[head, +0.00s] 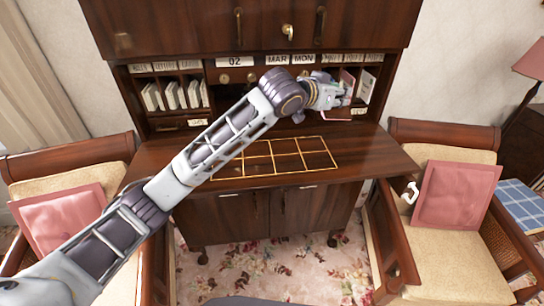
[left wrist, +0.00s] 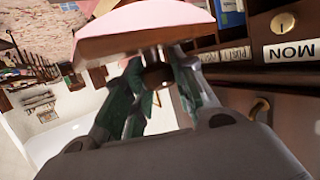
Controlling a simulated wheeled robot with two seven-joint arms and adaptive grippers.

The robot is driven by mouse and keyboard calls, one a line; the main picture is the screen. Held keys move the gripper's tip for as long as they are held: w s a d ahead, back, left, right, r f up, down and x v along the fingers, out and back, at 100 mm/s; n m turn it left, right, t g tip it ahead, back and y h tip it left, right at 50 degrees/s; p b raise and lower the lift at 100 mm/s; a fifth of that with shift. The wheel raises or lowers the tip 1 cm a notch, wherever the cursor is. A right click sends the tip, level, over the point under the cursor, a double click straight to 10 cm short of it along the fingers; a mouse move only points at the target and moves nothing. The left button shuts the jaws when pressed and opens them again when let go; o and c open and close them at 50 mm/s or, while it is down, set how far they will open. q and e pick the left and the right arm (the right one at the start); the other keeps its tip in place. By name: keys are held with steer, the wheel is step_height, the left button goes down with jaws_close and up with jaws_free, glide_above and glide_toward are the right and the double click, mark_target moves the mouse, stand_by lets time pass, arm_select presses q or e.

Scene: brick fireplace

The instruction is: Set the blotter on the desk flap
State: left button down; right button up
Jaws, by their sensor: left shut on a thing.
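The blotter (left wrist: 145,35) has a pink face and shows close up at the top of the left wrist view. A dark round knob shows between the fingers beneath it. My left gripper (head: 345,101) is shut on the blotter and holds it in front of the right-hand pigeonholes, at the back right of the desk. In the head view only a pink edge of the blotter (head: 337,115) shows past the gripper. The desk flap (head: 372,153) is dark wood, lowered flat, with a gold-lined grid (head: 303,153) on it. My left arm crosses over the flap and hides part of it.
Labelled pigeonholes with cards and envelopes (head: 180,96) stand along the back of the desk. Armchairs with pink cushions (head: 455,195) flank the desk. The visible flap surface is bare. A small white hooked thing (head: 410,192) shows by the right chair; I cannot tell what it is.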

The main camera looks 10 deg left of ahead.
arm_select(q)
steer(key=a+f, duration=0.1)
steer(key=f, duration=0.1)
steer(key=w+a+f+n+t+y, duration=0.1)
steer(key=f, duration=0.1)
steer(key=w+a+f+n+y, duration=0.1)
steer(key=f, duration=0.1)
steer(key=shift+w+a+f+t, duration=0.1)
steer(key=shift+a+f+t, duration=0.05)
steer(key=shift+f+t, duration=0.15)
steer(key=shift+a+f, duration=0.25)
steer(key=shift+f, duration=0.05)
steer(key=shift+f, duration=0.1)
steer(key=shift+f, duration=2.4)
steer(key=shift+f, duration=2.55)
steer(key=c, duration=1.2)
jaws_free()
steer(key=shift+f, duration=0.1)
steer(key=shift+o, duration=0.2)
